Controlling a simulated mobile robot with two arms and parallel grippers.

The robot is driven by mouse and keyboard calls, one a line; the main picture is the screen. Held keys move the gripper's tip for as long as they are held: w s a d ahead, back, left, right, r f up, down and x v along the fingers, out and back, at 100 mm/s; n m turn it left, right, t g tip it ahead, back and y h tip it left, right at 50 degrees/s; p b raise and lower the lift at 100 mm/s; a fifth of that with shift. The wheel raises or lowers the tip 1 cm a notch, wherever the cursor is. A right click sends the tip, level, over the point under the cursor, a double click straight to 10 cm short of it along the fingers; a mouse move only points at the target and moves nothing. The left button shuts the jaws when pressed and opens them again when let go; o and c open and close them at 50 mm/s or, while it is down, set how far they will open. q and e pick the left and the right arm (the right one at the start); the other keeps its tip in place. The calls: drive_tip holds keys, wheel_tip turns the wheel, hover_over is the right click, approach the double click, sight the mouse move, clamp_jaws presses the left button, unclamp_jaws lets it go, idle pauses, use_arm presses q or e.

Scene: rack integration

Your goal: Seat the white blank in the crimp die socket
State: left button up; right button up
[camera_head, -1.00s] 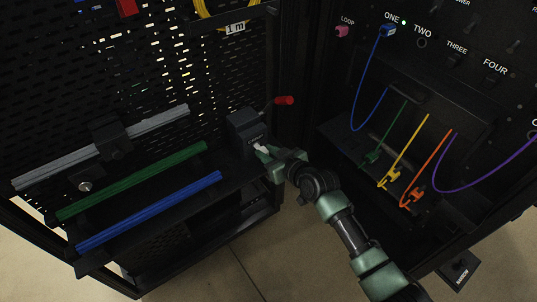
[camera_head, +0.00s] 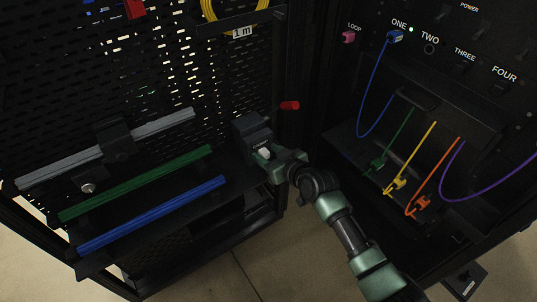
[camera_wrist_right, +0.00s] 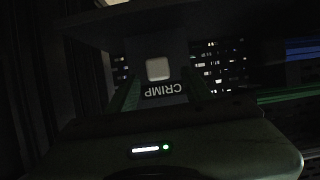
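The white blank (camera_wrist_right: 157,68) shows as a pale rounded square in the face of the dark crimp tool (camera_head: 252,130), above its CRIMP label (camera_wrist_right: 164,89), in the right wrist view. It appears to sit in the die socket; its depth cannot be told. In the head view the blank (camera_head: 264,153) is a small white patch at the tool's front. My right gripper (camera_wrist_right: 160,90) is right at the tool face. Its green fingers stand apart on either side of the label, with gaps beside the blank, so it looks open. My left gripper is not in view.
A red handle (camera_head: 290,105) sticks out beside the tool. Green (camera_head: 140,182) and blue (camera_head: 155,213) bars lie on the shelf to the left. The panel with coloured cables (camera_head: 425,150) stands to the right. A pegboard wall is behind.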

drive_tip(key=v, duration=0.7)
drive_tip(key=shift+s+d+r+p, duration=0.2)
drive_tip(key=shift+s+d+p, duration=0.05)
drive_tip(key=shift+s+p, duration=0.05)
drive_tip(key=shift+f, duration=0.1)
idle(0.3)
drive_tip(key=s+d+f+m+g+h, duration=0.15)
drive_tip(key=s+d+f, duration=0.3)
drive_tip(key=f, duration=0.55)
drive_tip(key=s+d+f+m+g+h, duration=0.15)
drive_tip(key=s+d+f, duration=0.3)
drive_tip(key=f, duration=0.55)
drive_tip(key=s+d+f+m+g+h, duration=0.1)
drive_tip(key=s+d+f+h, duration=0.3)
drive_tip(key=f, duration=0.7)
drive_tip(key=s+d+f+g, duration=0.2)
drive_tip(key=s+f, duration=0.3)
drive_tip(key=s, duration=0.7)
drive_tip(key=s+d+f+g+p, duration=0.1)
drive_tip(key=s+f, duration=0.5)
drive_tip(key=s, duration=0.7)
drive_tip(key=s+d+f+g+h, duration=0.1)
drive_tip(key=s+d+f+g, duration=0.2)
drive_tip(key=s, duration=0.9)
wheel_tip(320, 180, down, 2)
drive_tip(key=shift+s+d+f+m+p, duration=0.15)
drive_tip(key=shift+s+d+m+p, duration=0.2)
drive_tip(key=shift+d, duration=0.9)
